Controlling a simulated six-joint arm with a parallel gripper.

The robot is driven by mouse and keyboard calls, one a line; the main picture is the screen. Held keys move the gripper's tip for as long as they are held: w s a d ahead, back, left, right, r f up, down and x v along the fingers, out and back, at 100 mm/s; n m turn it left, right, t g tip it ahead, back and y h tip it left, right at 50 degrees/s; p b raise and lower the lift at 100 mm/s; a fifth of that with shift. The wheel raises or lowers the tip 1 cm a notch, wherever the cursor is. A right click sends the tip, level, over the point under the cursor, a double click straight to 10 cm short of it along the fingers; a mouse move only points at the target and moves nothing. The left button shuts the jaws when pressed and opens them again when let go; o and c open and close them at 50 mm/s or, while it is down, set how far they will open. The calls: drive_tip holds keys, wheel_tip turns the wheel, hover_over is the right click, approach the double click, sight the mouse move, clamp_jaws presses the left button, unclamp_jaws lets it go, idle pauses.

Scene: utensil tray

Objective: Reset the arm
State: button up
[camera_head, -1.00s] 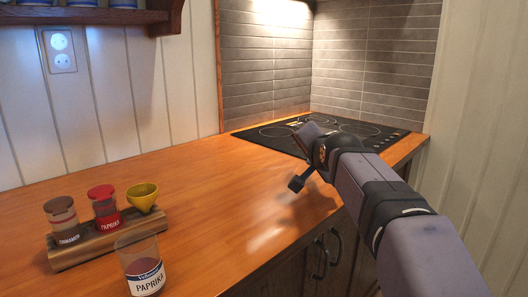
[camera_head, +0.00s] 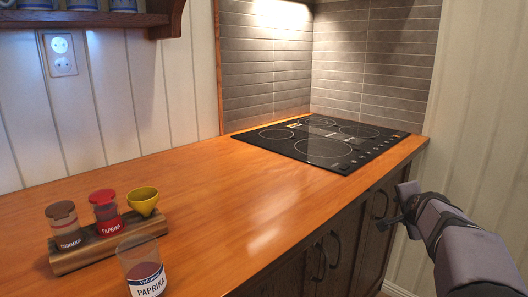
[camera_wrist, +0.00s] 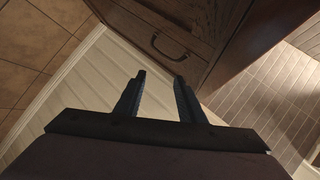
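My gripper (camera_wrist: 160,84) is open and empty in the wrist view, its two dark fingers apart with nothing between them. In the head view my gripper (camera_head: 394,221) is at the right, beyond the counter's front edge and in front of the dark cabinet doors. My arm comes in from the lower right corner.
The wooden counter (camera_head: 215,205) holds a spice rack (camera_head: 150,226) with a cinnamon jar (camera_head: 66,232), a red-lidded paprika jar (camera_head: 105,213) and a yellow funnel (camera_head: 143,200). A clear paprika container (camera_head: 143,271) stands in front. A black cooktop (camera_head: 322,141) lies at the back.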

drive_tip(key=s+a+f+n+g+y+b, duration=0.1)
drive_tip(key=s+a+f+n+g+y, duration=0.3)
drive_tip(key=s+a+f+n, duration=0.85)
drive_tip(key=s+a+f+n+g, duration=0.2)
drive_tip(key=s+a+f, duration=0.25)
drive_tip(key=s, duration=0.35)
drive_tip(key=s+a+f+n+g+b, duration=0.1)
drive_tip(key=s+a+f+g, duration=0.2)
drive_tip(key=s+f, duration=0.4)
drive_tip(key=s+a+f+n+g, duration=0.2)
drive_tip(key=s+a+f, duration=0.15)
drive_tip(key=s, duration=0.55)
wheel_tip(320, 180, up, 37)
drive_tip(key=p, duration=3.7)
drive_tip(key=shift+w+d, duration=0.2)
drive_tip(key=shift+d, duration=0.1)
